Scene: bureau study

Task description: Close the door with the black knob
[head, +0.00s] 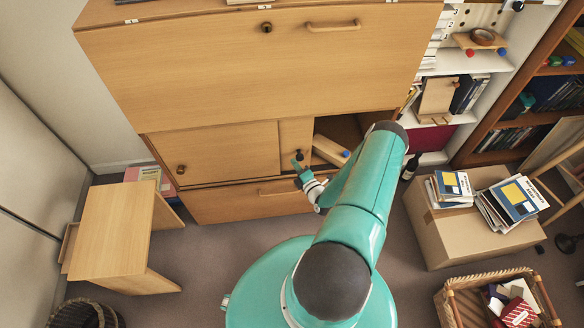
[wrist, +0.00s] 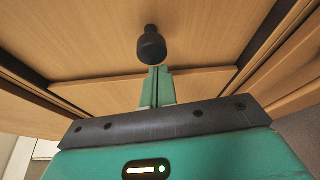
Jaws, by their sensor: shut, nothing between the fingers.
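The door with the black knob (head: 294,134) is a light wood panel in the lower part of the bureau. It stands partly open, with a dark gap to its right. Its black knob (head: 299,155) also shows in the wrist view (wrist: 151,46), sticking out from the door's face (wrist: 100,35). My gripper (head: 297,165) is shut and empty, its fingertips right by the knob. In the wrist view the shut fingers (wrist: 157,72) end just below the knob; I cannot tell whether they touch it.
A closed door (head: 220,152) with a brownish knob lies to the left, above a wide drawer (head: 235,203). A wooden piece (head: 330,150) shows inside the gap. A small wooden table (head: 112,220) stands at left. A cardboard box (head: 455,238) with books stands at right.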

